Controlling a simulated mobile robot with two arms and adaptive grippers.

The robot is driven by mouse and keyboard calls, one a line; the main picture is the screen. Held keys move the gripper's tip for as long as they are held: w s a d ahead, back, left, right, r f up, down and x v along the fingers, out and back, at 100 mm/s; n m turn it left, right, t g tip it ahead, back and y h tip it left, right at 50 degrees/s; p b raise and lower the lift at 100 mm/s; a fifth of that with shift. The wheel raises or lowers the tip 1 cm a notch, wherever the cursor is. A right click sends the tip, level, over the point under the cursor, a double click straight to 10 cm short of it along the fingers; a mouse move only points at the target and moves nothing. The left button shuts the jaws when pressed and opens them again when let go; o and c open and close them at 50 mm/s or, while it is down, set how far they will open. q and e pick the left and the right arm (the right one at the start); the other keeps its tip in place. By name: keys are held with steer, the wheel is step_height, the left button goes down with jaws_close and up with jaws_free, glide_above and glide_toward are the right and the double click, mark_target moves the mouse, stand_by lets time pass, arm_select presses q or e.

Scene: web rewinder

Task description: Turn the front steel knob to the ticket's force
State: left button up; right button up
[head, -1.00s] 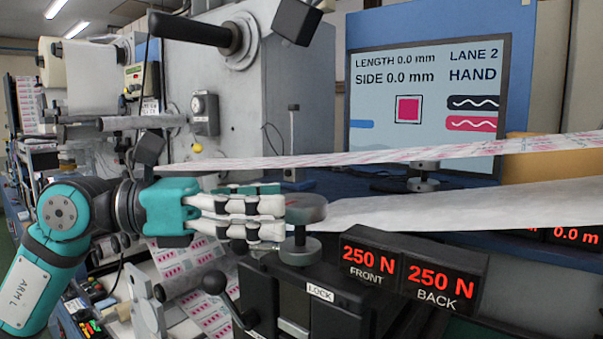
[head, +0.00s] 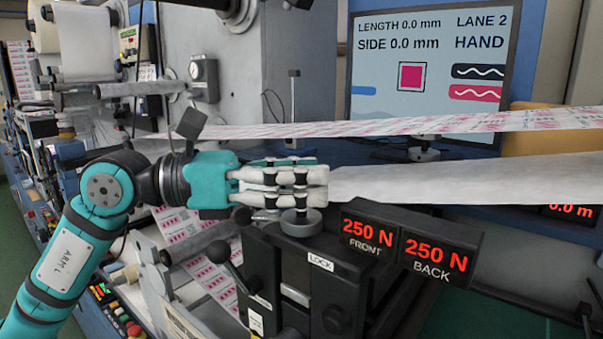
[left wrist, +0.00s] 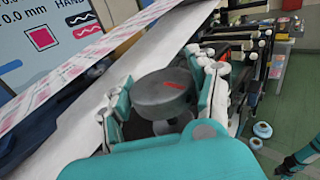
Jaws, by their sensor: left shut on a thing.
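The front steel knob is a grey round disc with a red mark, showing between my left fingers in the left wrist view (left wrist: 165,88). In the head view the fingers cover most of it; its stem and round foot (head: 301,224) show below them. My left gripper (head: 312,183) is shut on the knob, with fingers on two sides of it. The front display (head: 367,234) reads 250 N, and so does the back display (head: 440,258). I cannot make out a ticket.
A white web (head: 470,179) runs right from behind the fingers, and a printed web (head: 430,124) crosses above. A black block with a LOCK label (head: 320,262) and a ball-ended lever (head: 217,250) sits below. A screen (head: 430,60) stands behind, showing LANE 2 and HAND.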

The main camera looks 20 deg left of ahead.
arm_select(q)
steer(key=shift+c, duration=0.8)
arm_select(e)
steer(key=shift+d, duration=0.3)
arm_select(q)
steer(key=shift+t, duration=0.3)
steer(key=shift+n+y, duration=0.3)
